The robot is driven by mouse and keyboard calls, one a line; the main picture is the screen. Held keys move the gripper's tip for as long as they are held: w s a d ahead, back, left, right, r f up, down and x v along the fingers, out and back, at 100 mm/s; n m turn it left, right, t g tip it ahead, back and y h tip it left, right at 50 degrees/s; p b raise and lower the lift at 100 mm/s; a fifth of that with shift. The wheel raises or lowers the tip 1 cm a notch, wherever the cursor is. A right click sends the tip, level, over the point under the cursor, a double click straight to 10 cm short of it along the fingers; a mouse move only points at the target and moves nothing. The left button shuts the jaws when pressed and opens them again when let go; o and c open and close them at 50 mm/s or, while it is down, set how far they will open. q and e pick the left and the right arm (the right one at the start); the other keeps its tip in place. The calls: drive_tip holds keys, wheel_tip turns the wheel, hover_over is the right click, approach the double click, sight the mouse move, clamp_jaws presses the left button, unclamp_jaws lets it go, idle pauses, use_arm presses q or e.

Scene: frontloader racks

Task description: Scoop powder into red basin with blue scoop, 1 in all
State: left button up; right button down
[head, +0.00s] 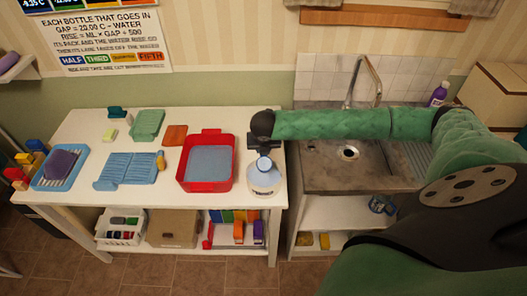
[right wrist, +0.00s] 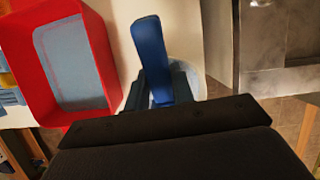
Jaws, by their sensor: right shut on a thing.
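The red basin (head: 183,178) stands on the white table, left of the jar, with a grey-blue flat area inside; it also shows at the left of the right wrist view (right wrist: 108,65). A white round jar (head: 264,188) stands close to the basin's right side. My right gripper (head: 264,152) is above the jar's mouth. In the right wrist view my gripper (right wrist: 162,90) is shut on the blue scoop (right wrist: 150,50), whose handle sticks up between the fingers. The scoop's bowl is hidden, so I cannot tell whether it holds powder. My left gripper is not in view.
Left of the basin lie a blue ribbed rack (head: 130,170), a green tray (head: 148,124), an orange piece (head: 175,135) and a blue tray (head: 45,178) with a purple thing. The sink counter (head: 345,172) adjoins on the right.

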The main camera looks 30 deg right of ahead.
drive_tip(key=shift+w+r, duration=0.15)
idle(0.8)
drive_tip(key=c, duration=1.8)
unclamp_jaws()
drive_tip(key=shift+c, duration=0.2)
clamp_jaws()
